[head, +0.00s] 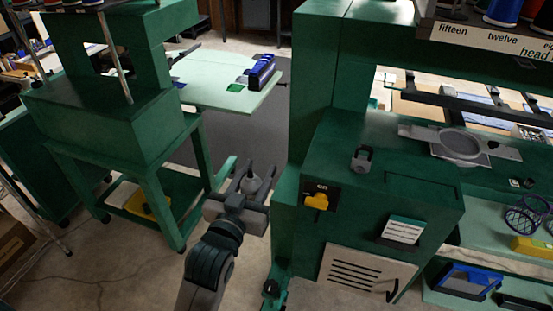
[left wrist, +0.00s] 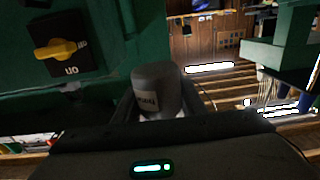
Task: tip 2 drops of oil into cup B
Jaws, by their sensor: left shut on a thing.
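My left gripper (head: 250,186) is in the lower middle of the head view, in front of the green machine's left side. It is shut on a small grey oil bottle (head: 251,183) with a pale pointed top, held clear of any surface. In the left wrist view the bottle (left wrist: 156,88) is a dark grey cylinder with a small light label between the fingers; I cannot read the label surely. A small grey fitting (head: 361,158) stands on the green machine top, right of the gripper. I cannot tell whether it is cup B; no cup letter is readable. My right gripper is not in view.
A yellow rotary switch (head: 317,201) on a black plate sticks out of the machine's front; it also shows in the left wrist view (left wrist: 58,50). A grey round hoop (head: 460,146) lies on the machine. A pale green table (head: 215,78) stands behind. Floor left of the gripper is clear.

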